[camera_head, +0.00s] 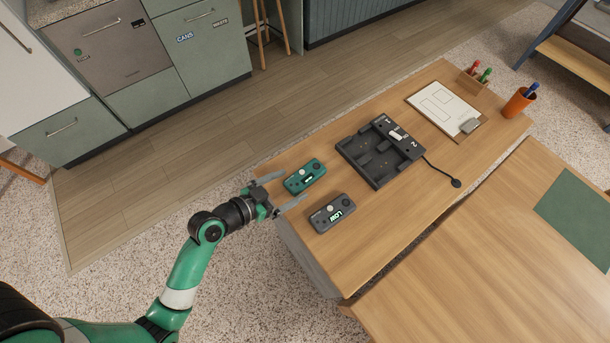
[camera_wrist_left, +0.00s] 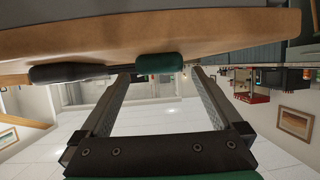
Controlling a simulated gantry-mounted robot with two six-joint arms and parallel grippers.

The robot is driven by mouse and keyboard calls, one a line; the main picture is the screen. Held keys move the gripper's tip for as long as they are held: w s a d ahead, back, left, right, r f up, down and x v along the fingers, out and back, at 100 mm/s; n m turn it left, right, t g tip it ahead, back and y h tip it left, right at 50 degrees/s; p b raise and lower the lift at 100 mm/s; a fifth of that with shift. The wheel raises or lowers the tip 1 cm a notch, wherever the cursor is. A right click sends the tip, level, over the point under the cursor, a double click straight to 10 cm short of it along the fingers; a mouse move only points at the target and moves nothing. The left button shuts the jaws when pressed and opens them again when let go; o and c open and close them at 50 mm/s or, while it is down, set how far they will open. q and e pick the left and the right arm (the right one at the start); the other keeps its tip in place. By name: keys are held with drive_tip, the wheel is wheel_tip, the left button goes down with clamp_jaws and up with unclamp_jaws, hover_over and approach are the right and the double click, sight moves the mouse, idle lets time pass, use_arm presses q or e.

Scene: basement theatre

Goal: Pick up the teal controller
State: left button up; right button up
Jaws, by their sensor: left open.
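The teal controller (camera_head: 306,175) lies flat on the wooden table, near its left edge. A grey controller (camera_head: 333,213) with a lit "LOW" display lies nearer the camera, to its lower right. My left gripper (camera_head: 292,185) is open and empty at the table's left edge, its fingers pointing toward the teal controller's near end. In the left wrist view the table appears at the top, and the teal controller (camera_wrist_left: 159,64) shows between and beyond the fingertips. The grey controller (camera_wrist_left: 65,72) is left of it there. Whether a finger touches the teal controller is unclear. My right gripper is out of view.
A black two-bay dock (camera_head: 369,169) with a cable stands right of the controllers. Farther back are a clipboard (camera_head: 441,106), a pen holder (camera_head: 518,102) and markers in a small wooden holder (camera_head: 465,84). Bare table (camera_head: 395,215) lies in front of the dock.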

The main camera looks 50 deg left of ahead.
sight(302, 177)
use_arm(q)
drive_tip(key=x, duration=0.5)
drive_tip(key=shift+w+r, duration=0.15)
drive_tip(key=shift+r, duration=0.2)
drive_tip(key=c, duration=1.5)
drive_tip(key=shift+r, duration=0.15)
drive_tip(key=shift+r, duration=0.2)
wheel_tip(302, 177, up, 3)
drive_tip(key=shift+f+p, duration=0.2)
drive_tip(key=shift+p, duration=0.45)
drive_tip(key=s+d+r+p, duration=0.1)
drive_tip(key=s+d+r, duration=0.1)
drive_tip(key=d+r, duration=0.1)
drive_tip(key=s+d+r+p, duration=0.1)
drive_tip(key=s+d+r, duration=0.2)
drive_tip(key=d, duration=0.1)
drive_tip(key=s+d+r+p, duration=0.2)
drive_tip(key=s+d+r, duration=0.1)
drive_tip(key=d, duration=0.1)
drive_tip(key=shift+s+d+r, duration=0.15)
drive_tip(key=shift+d+r, duration=0.1)
drive_tip(key=shift+r, duration=0.15)
